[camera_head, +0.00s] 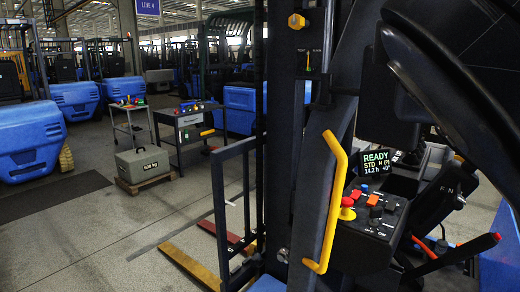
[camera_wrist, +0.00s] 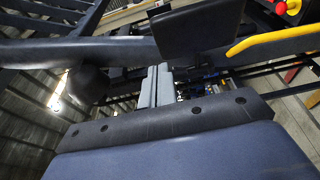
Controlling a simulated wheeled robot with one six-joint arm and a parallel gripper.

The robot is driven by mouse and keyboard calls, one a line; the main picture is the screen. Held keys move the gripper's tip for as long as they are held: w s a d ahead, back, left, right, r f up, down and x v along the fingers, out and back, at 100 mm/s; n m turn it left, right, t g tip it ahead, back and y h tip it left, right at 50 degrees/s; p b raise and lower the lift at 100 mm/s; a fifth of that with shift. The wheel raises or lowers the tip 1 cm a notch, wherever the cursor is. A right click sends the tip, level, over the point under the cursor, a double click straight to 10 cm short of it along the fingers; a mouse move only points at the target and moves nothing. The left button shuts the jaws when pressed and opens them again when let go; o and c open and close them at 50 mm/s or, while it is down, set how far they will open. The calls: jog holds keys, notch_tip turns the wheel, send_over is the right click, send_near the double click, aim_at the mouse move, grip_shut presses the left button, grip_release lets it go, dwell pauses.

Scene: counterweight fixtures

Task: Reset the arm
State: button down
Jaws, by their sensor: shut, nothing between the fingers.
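My gripper (camera_wrist: 158,72) shows in the middle of the wrist view. Its two pale grey fingers lie side by side, shut, with nothing seen between them. Behind the fingers are a dark bolted bar and a blue-grey body at the bottom of the view. A long dark bar (camera_wrist: 75,52) and a dark flat panel (camera_wrist: 200,27) show around and beyond the fingertips; I cannot tell how near they are. The head view does not clearly show my gripper.
A yellow handrail (camera_head: 334,195) stands beside a control panel (camera_head: 371,222) with a red button (camera_head: 348,213) and a lit READY display (camera_head: 376,163). A grey weight (camera_head: 142,164) sits on a pallet, near a dark cart (camera_head: 189,122). Grey floor (camera_head: 95,222) at left is clear.

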jog(key=shift+w+d+p, duration=0.15)
jog(key=shift+w+p, duration=0.25)
jog(key=shift+w, duration=1.2)
jog(key=shift+s, duration=0.15)
